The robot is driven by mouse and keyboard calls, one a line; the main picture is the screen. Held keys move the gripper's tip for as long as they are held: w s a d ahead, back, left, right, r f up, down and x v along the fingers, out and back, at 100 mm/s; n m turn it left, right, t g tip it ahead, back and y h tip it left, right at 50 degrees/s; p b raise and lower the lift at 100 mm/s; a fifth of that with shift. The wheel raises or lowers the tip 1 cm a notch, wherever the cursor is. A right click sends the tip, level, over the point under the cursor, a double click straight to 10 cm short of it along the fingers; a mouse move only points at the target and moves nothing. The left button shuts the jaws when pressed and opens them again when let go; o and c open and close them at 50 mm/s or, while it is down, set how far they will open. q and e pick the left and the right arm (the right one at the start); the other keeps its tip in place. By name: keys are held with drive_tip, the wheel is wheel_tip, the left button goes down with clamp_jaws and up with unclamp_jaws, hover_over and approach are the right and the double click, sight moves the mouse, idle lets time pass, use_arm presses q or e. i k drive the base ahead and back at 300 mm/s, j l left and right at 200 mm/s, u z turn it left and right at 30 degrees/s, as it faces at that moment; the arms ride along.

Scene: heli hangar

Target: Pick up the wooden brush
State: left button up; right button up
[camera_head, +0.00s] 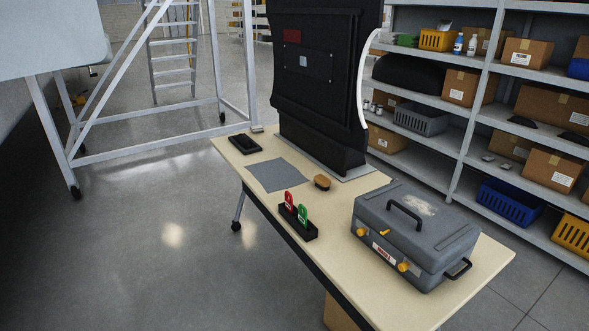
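The wooden brush (322,182) is a small brown oval thing with a dark underside. It lies on the light wooden table (384,306), between the grey mat and the foot of the tall black panel. Nothing hides it from the head camera. Neither my left nor my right gripper shows in the head view.
A grey toolbox (414,234) stands on the table's near right. A black holder (284,216) with red and green tags stands by the front edge, near the brush. A grey mat (280,175), black tray (245,144) and tall black panel (318,75) are behind. Open floor lies left.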

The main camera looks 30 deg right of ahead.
sight(323, 183)
drive_tip(key=i+z, duration=0.1)
drive_tip(key=i, duration=0.45)
drive_tip(key=i+j+z, duration=0.15)
drive_tip(key=i, duration=0.35)
drive_tip(key=i+j+z, duration=0.1)
drive_tip(key=i, duration=0.45)
